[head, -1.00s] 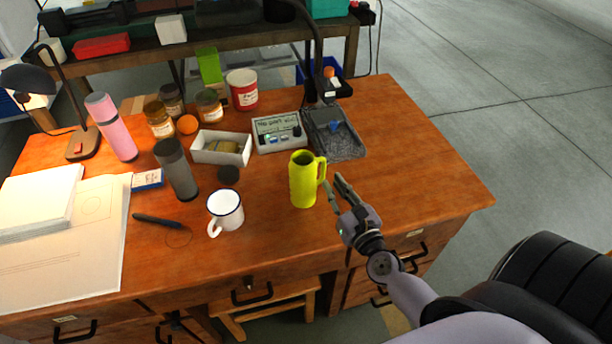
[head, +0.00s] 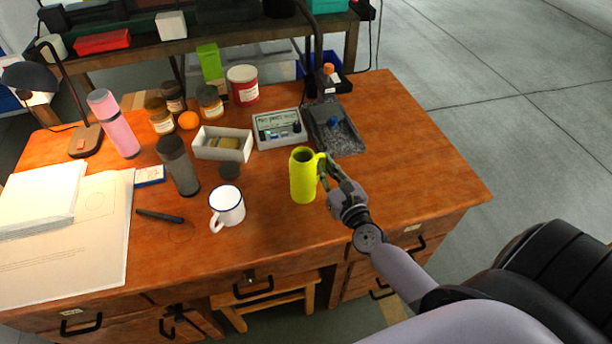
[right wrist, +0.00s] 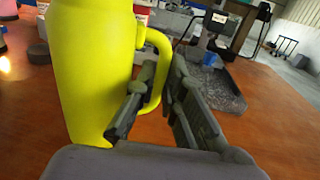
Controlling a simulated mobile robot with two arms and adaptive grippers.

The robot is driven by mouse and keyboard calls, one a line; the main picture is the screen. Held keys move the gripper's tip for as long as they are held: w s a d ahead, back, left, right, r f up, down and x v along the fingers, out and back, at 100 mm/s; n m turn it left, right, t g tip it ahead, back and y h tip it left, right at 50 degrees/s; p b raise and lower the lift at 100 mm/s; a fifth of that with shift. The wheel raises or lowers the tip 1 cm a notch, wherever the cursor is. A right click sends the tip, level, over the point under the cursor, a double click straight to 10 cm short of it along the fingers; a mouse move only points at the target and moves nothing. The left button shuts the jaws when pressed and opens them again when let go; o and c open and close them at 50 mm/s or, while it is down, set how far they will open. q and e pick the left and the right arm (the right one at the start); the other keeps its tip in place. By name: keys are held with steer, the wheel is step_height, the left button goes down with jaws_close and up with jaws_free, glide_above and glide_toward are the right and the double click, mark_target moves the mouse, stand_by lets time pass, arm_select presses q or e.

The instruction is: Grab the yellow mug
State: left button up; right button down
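The yellow mug (head: 303,178) is tall and stands upright on the wooden desk, with its handle on the right. In the right wrist view the mug (right wrist: 92,70) fills the left side. My right gripper (head: 325,172) is at the handle, right of the mug's body. In the right wrist view the fingers of my right gripper (right wrist: 163,85) are apart, one on each side of the handle (right wrist: 161,55). A gap shows between them, and I see no clear grip on the handle. My left gripper is not in view.
A white enamel mug (head: 228,207) stands left of the yellow mug. Behind are a grey meter box (head: 279,129), a dark tray (head: 345,139) and a white open box (head: 222,146). A dark grey cylinder (head: 178,166) stands further left. The desk's right part is clear.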

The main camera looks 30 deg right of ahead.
steer(key=shift+r, duration=0.2)
stand_by(0.8)
step_height(320, 180, up, 20)
steer(key=p, duration=1.5)
steer(key=shift+f+p, duration=0.2)
steer(key=shift+p, duration=0.15)
